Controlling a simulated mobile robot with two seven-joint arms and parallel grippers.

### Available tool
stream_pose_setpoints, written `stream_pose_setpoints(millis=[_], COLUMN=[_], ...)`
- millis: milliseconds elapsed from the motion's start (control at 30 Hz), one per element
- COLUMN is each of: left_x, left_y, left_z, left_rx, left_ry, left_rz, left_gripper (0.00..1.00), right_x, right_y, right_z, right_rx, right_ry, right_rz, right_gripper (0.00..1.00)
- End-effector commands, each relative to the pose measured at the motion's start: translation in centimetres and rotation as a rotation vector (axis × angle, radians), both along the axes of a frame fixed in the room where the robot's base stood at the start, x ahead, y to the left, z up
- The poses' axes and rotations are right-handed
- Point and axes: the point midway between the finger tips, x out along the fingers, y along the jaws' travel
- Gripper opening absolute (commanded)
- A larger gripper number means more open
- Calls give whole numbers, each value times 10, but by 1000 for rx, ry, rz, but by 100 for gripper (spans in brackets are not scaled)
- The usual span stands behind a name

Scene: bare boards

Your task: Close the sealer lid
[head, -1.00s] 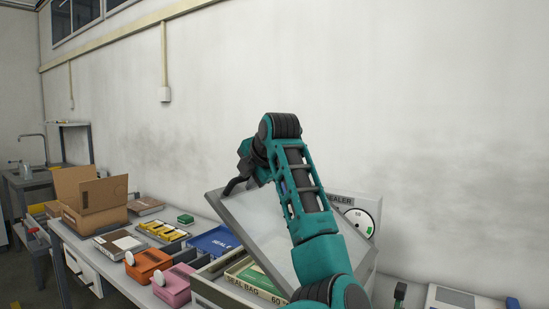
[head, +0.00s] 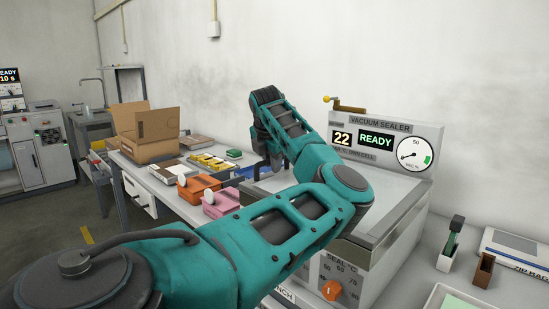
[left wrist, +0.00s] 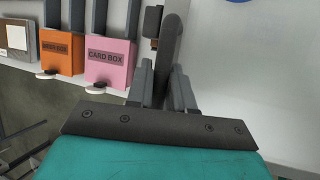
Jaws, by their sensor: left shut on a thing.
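The vacuum sealer (head: 428,160) stands at the right of the bench, its upright back panel lit "READY" with "22" beside it. Its pale lid (head: 375,190) lies flat or almost flat over the body. My arm hides much of it, so I cannot tell whether a small gap is left. The lid's pale surface (left wrist: 240,70) fills the right of that view. My right gripper is not in view.
An orange box (head: 196,188) and a pink card box (head: 221,202) stand left of the sealer. An open cardboard box (head: 145,133) is farther back. A small brown holder (head: 484,270) and a white tray (head: 455,297) are at the right.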

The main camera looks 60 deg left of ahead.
Motion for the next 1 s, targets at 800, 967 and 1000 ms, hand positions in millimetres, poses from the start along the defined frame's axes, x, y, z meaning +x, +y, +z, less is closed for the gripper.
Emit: stream_pose_setpoints(millis=[800,967,1000], left_x=[-3,-10,-12], left_y=[-2,-12,-15], left_z=[-5,19,27], left_rx=[-9,-6,-3], left_ry=[10,3,2], left_rz=[0,3,1], left_gripper=[27,27,27], right_x=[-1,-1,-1], right_y=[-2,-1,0], right_z=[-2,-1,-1], right_rx=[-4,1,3], right_ry=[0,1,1], right_rz=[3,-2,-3], right_gripper=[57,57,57])
